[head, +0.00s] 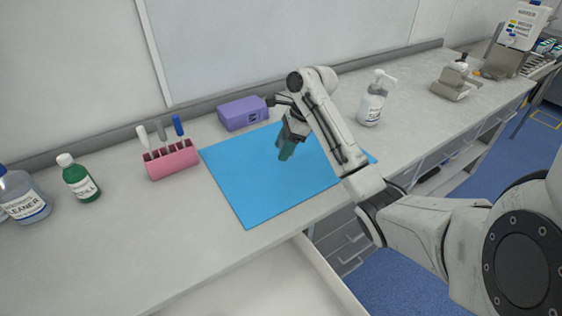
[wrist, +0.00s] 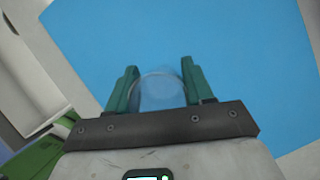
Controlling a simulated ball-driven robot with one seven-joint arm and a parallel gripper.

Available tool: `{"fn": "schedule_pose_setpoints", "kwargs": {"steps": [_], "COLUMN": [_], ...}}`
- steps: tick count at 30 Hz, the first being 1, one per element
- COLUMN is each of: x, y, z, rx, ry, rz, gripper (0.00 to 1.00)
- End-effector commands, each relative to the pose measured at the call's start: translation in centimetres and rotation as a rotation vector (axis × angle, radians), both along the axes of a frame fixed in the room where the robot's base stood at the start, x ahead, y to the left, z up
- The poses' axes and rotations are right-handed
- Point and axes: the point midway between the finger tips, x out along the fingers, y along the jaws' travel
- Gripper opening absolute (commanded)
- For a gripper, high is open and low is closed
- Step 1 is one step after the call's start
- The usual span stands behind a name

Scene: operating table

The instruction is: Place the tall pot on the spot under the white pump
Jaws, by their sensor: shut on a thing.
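My gripper (head: 287,150) points down over the blue mat in the head view. In the wrist view its two green fingers (wrist: 159,72) are shut on a clear, round-rimmed pot (wrist: 160,93), taken to be the tall pot. The pot's lower part cannot be made out, and in the head view the fingers hide it. I cannot tell whether it touches the mat. A bottle with a white pump (head: 373,99) stands upright on the counter, right of my arm and apart from my gripper. No separate marked spot shows under the pump.
The blue mat (head: 245,190) lies on the grey counter. A purple box (head: 242,113) stands behind it, and a pink rack (head: 172,160) with upright tools stands at its left. A green bottle (head: 80,180) is further left. A dispenser stand (head: 510,45) is at the far right.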

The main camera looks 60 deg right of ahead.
Motion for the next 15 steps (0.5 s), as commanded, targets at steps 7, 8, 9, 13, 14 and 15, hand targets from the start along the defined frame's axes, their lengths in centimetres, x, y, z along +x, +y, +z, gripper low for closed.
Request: {"fn": "schedule_pose_setpoints", "kwargs": {"steps": [7, 8, 9, 13, 14, 15], "x": [1.2, 1.3, 1.3, 1.2, 1.3, 1.3], "y": [-0.8, -1.0, -1.1, -1.1, -1.1, -1.0], "z": [-1.6, -1.8, -2.3, -4.1, -4.3, -4.7], "rx": [-0.001, -0.002, -0.001, -0.001, -0.002, -0.001], "ry": [0.0, 0.001, 0.003, 0.003, 0.001, 0.002], "rz": [0.0, -0.001, -0.002, -0.001, -0.001, 0.0], "gripper": [0.21, 0.21, 0.21, 0.21, 0.21, 0.21]}}
